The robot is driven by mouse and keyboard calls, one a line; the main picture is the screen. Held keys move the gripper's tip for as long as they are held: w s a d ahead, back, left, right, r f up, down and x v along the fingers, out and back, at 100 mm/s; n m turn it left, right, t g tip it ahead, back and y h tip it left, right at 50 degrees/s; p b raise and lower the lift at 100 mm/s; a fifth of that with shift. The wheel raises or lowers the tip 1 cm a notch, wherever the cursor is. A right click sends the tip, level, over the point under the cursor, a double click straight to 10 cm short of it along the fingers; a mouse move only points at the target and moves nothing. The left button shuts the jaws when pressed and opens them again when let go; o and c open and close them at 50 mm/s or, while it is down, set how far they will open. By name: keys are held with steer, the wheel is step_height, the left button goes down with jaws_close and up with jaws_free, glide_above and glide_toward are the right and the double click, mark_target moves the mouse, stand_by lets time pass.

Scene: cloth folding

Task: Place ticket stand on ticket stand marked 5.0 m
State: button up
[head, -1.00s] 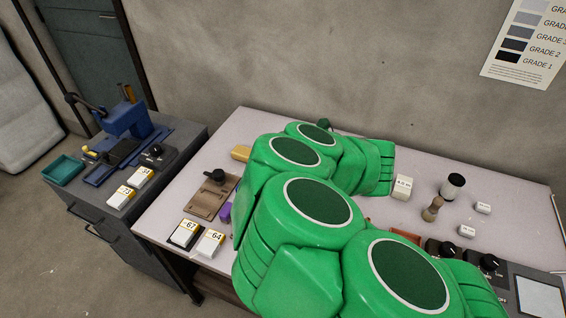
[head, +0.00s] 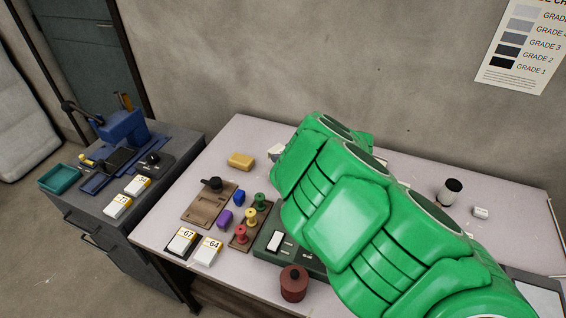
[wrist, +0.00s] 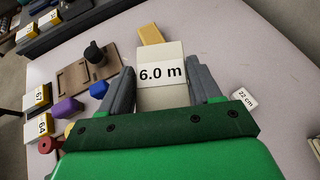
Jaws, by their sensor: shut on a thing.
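In the wrist view my gripper (wrist: 163,72) is shut on a pale cream ticket stand (wrist: 160,53) whose white label reads 6.0 m. One grey finger lies on each side of it. Whether another block sits under it, or whether it touches the table, I cannot tell. In the head view my green arm hides the gripper; a small pale thing (head: 277,150) shows at the arm's left edge, too small to identify. No stand marked 5.0 m is legible in either current view.
A yellow block (head: 241,161) lies at the table's back left. A brown board (head: 208,204), coloured spools (head: 251,215), a purple block (head: 225,219) and cards marked 67 (head: 182,241) and 64 (head: 208,251) stand left. A white block marked 22 cm (wrist: 245,97) is right of the gripper.

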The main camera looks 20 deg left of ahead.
steer(key=shift+w+a+f, duration=0.4)
steer(key=shift+w+f, duration=0.15)
steer(key=shift+f, duration=0.25)
steer(key=shift+w+a+f, duration=0.35)
steer(key=shift+w+f, duration=0.25)
steer(key=shift+f, duration=0.25)
steer(key=shift+w+a+f, duration=0.4)
steer(key=shift+w+f, duration=0.15)
steer(key=shift+f, duration=1.75)
steer(key=shift+w+f, duration=0.1)
steer(key=shift+f, duration=0.05)
steer(key=o, duration=1)
steer(key=shift+o, duration=0.2)
steer(key=shift+r, duration=0.2)
steer(key=v, duration=1.2)
steer(key=shift+d+f, duration=0.1)
steer(key=shift+f, duration=0.05)
